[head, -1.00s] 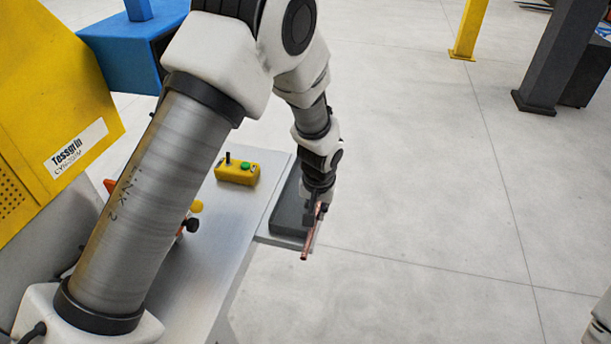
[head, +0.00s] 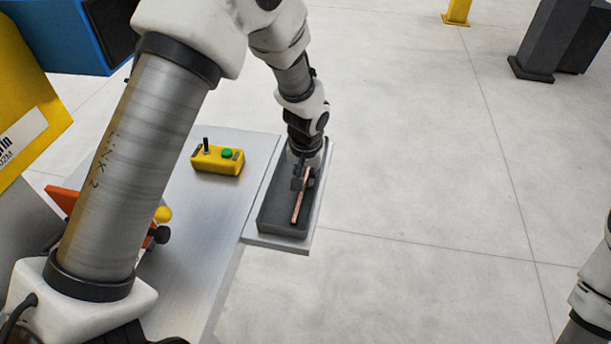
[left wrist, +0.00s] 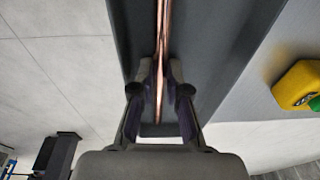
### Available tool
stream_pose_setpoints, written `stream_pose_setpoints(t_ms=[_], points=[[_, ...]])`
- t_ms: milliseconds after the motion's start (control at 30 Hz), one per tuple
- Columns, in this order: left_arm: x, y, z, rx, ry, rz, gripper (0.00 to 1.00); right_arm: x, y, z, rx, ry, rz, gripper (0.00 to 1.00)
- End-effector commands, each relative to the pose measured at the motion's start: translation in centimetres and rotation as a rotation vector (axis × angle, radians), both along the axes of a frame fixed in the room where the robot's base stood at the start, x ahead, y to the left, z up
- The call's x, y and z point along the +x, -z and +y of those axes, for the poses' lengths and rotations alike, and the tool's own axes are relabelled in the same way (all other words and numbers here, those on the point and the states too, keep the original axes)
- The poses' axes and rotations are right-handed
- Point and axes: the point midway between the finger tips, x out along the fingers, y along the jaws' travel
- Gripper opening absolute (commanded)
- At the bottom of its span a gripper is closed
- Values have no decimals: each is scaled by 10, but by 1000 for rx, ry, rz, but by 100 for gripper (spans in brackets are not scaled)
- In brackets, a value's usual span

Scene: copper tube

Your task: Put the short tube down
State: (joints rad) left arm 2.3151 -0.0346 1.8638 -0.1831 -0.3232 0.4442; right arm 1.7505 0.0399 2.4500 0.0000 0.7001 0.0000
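The short copper tube (head: 298,204) shows over a dark grey tray (head: 272,215) at the end of the bench. My left gripper (head: 303,178) is above the tray, with its fingers around the tube. In the left wrist view, the tube (left wrist: 161,40) runs lengthwise between the fingertips of the left gripper (left wrist: 160,80), which are closed on it. The tray floor lies behind the tube there. I cannot tell whether the tube touches the tray floor. My right arm shows only in part at the right edge of the head view, and its gripper is out of sight.
A yellow control box (head: 218,160) with a green button stands on the metal bench (head: 195,215), left of the tray. An orange part (head: 62,198) and a yellow knob (head: 163,214) lie behind my left arm. Open floor is to the right.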

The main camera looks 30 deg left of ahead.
Motion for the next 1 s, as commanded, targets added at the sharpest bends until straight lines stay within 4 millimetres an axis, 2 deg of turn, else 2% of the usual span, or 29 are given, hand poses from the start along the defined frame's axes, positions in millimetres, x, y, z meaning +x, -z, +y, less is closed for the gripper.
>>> stream_pose_setpoints(t_ms=[300,433,567,800,900,1000], points=[[0,0,0,0,0,0,25,0,0,0,0,0,0,0],[0,-7,0,1,0,-3,25,0,1,0,0,0,0,0],[-3,-30,-2,1,0,-5,25,0,6,0,0,0,0,0],[-11,-91,-7,1,0,-6,25,0,16,0,0,0,1,0],[-14,-109,-8,1,0,-3,25,0,17,0,0,0,1,0],[-16,-118,-9,0,0,-1,25,0,18,0,0,0,1,0]])
